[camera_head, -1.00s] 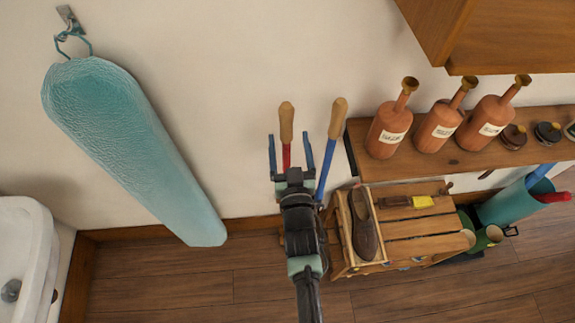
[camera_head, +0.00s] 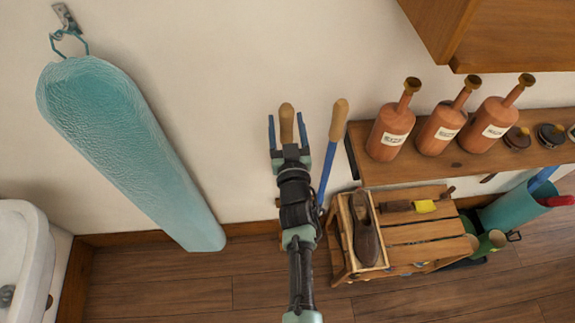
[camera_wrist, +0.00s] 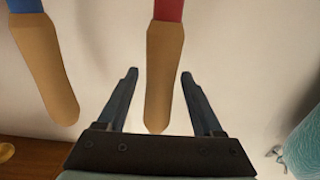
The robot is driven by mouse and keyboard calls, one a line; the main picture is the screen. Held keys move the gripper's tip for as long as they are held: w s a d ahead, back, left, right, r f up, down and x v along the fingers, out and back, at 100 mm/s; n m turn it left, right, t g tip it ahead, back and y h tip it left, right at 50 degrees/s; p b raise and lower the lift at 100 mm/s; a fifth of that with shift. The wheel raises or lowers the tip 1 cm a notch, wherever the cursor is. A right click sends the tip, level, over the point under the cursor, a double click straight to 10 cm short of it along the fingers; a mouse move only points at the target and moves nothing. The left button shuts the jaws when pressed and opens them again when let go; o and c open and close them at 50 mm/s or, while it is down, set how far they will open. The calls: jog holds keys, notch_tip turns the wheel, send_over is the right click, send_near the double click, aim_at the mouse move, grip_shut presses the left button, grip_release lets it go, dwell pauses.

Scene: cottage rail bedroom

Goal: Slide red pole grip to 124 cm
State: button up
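The red pole (camera_wrist: 168,10) has a tan wooden grip (camera_wrist: 158,85), which also shows in the head view (camera_head: 286,112). In the head view my gripper hides the red shaft. My gripper (camera_head: 287,120) is open, with one finger on each side of the wooden grip. In the wrist view both fingers (camera_wrist: 159,76) stand apart from the grip, with gaps on both sides. The blue pole (camera_head: 327,172) with a similar wooden grip (camera_head: 339,118) stands to the right of my gripper in the head view. No height scale is readable.
Brown bottles (camera_head: 390,130) stand on a shelf (camera_head: 420,162) at right. Below is a wooden rack (camera_head: 410,230) with a shoe (camera_head: 365,235). Bare wall lies left of the poles.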

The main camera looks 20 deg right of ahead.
grip_shut()
notch_tip(320, 180, up, 19)
jog(key=p, duration=1.8)
dwell(1.4)
jog(key=shift+r, duration=0.1)
jog(key=shift+o, duration=2)
grip_release()
jog(key=b+v, duration=0.3)
jog(key=v, duration=0.7)
jog(key=shift+b, duration=0.3)
